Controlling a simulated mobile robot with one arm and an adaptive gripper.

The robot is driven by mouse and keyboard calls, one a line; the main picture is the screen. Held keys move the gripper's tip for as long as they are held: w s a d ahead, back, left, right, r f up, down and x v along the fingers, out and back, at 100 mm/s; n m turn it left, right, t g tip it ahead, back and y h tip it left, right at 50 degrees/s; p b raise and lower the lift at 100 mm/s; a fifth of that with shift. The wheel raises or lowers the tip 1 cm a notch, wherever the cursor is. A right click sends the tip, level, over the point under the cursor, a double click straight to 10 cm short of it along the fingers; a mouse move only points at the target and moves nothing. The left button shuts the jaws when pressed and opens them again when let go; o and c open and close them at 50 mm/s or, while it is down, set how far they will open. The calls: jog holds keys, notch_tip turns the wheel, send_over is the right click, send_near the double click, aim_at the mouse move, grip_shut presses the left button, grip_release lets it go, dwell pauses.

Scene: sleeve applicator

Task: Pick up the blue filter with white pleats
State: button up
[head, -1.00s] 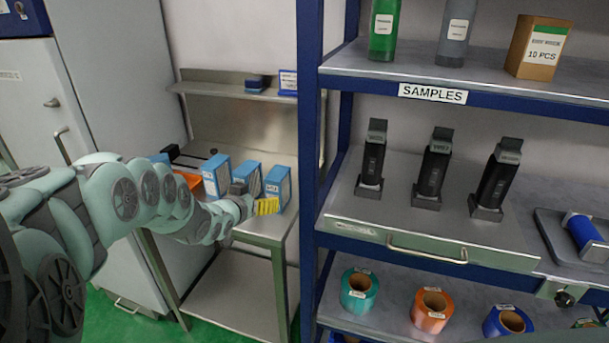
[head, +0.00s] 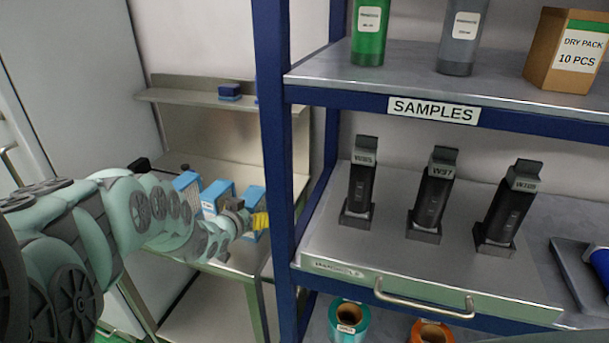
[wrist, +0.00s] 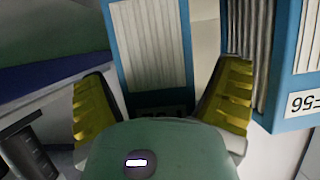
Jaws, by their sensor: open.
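Several blue filters stand on the metal table in the head view, including a left one (head: 187,183), a middle one (head: 216,193) and a right one (head: 252,199). My gripper (head: 260,221), with yellow fingertips, is in front of the right filter. In the wrist view my gripper (wrist: 168,80) is open. A blue-framed filter with white pleats (wrist: 150,45) shows between and beyond the two fingers; I cannot tell whether they touch it. Another pleated filter (wrist: 283,65), with an upside-down label, stands just right of the right finger.
A blue shelf post (head: 273,130) stands close to the right of my gripper. The samples shelf (head: 330,230) holds black devices (head: 360,185). A small back ledge (head: 180,97) runs above the table.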

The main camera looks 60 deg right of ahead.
jog(key=shift+s+a+f, duration=0.1)
jog(key=shift+a, duration=0.1)
jog(key=shift+c, duration=0.6)
jog(key=c, duration=1.2)
